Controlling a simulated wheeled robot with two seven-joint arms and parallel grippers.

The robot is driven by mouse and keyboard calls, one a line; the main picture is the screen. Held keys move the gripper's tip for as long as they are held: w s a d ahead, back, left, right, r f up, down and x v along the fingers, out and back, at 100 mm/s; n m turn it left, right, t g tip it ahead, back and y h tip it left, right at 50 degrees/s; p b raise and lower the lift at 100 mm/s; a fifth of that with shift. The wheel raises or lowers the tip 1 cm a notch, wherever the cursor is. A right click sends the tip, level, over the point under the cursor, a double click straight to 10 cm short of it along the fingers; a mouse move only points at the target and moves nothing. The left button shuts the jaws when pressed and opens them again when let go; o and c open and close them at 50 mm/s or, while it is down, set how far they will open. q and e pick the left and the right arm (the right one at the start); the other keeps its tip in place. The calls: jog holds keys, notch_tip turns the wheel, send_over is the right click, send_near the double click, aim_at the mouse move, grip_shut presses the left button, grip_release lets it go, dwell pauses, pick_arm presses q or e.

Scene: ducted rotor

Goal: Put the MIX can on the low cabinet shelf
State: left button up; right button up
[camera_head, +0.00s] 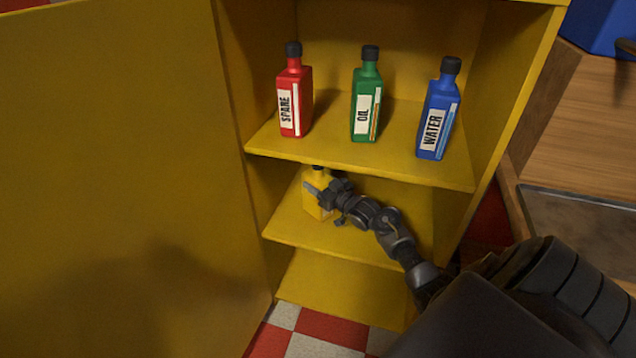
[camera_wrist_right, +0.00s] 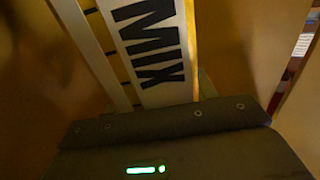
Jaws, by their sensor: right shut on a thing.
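The yellow MIX can (camera_head: 316,202) is at the left of the cabinet shelf (camera_head: 350,236) below the bottles. Its dark cap shows just under the edge of the shelf above. My right gripper (camera_head: 322,192) is shut on the can, reaching in from the lower right. In the right wrist view the can's white MIX label (camera_wrist_right: 152,50) fills the upper middle, close to the gripper. I cannot tell whether the can's base touches the shelf. My left gripper is not in view.
The upper shelf (camera_head: 340,160) holds a red SPARE bottle (camera_head: 294,95), a green OIL bottle (camera_head: 366,98) and a blue WATER bottle (camera_head: 437,115). The open yellow door (camera_head: 120,180) stands at left. A wooden bench (camera_head: 580,130) is at right. The lowest cabinet level (camera_head: 340,290) is empty where visible.

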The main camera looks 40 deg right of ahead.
jog(key=shift+f+b, duration=0.4)
jog(key=shift+f, duration=0.15)
jog(key=o, duration=1.8)
jog(key=shift+o, duration=0.2)
